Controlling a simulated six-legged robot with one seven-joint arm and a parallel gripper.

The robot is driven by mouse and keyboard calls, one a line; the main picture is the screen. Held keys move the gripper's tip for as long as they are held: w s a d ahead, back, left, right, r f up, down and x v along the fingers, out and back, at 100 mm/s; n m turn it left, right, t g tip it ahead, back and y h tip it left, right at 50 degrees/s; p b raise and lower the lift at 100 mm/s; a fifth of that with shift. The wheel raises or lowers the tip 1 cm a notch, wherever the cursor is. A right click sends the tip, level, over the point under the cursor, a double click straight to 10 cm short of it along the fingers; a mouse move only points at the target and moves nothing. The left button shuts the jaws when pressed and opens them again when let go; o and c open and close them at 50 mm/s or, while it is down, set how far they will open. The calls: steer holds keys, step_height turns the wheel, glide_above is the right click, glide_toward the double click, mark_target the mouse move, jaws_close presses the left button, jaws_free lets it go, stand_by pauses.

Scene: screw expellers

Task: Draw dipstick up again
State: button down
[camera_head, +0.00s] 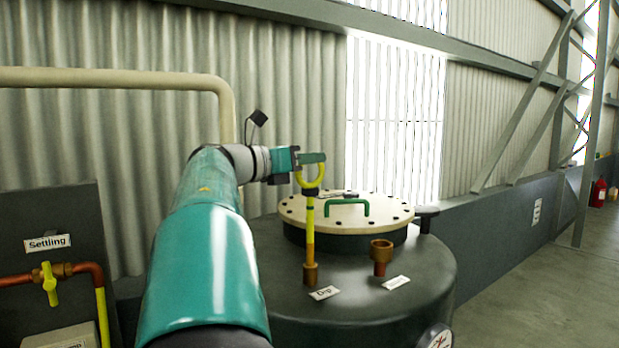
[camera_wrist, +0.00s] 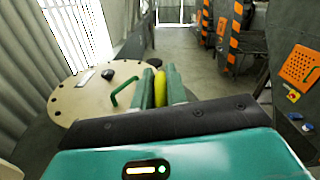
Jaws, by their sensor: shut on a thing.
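The yellow dipstick (camera_head: 310,225) stands upright in a brass socket (camera_head: 310,272) on top of the dark tank (camera_head: 410,280). Its lower end is hidden in the socket. A tag reading "Dip" (camera_head: 325,293) lies by the socket. My gripper (camera_head: 312,160) is shut on the dipstick's yellow loop handle at the top. In the wrist view, my gripper (camera_wrist: 161,88) has a piece of the yellow handle (camera_wrist: 160,86) between its two green fingers.
A cream bolted lid (camera_head: 375,208) with a green handle (camera_head: 346,204) lies just behind the dipstick. A second brass fitting (camera_head: 381,255) stands to the right. A cream pipe (camera_head: 120,77) runs behind my arm. Orange-striped machines (camera_wrist: 232,45) stand beyond in the wrist view.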

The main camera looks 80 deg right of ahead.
steer(key=shift+s+r, duration=0.1)
steer(key=shift+r, duration=0.1)
steer(key=c, duration=1.5)
jaws_free()
steer(key=shift+a, duration=0.2)
steer(key=shift+o, duration=0.2)
steer(key=shift+d+f, duration=0.1)
steer(key=shift+d, duration=0.05)
steer(key=v, duration=1.4)
steer(key=shift+d, duration=0.15)
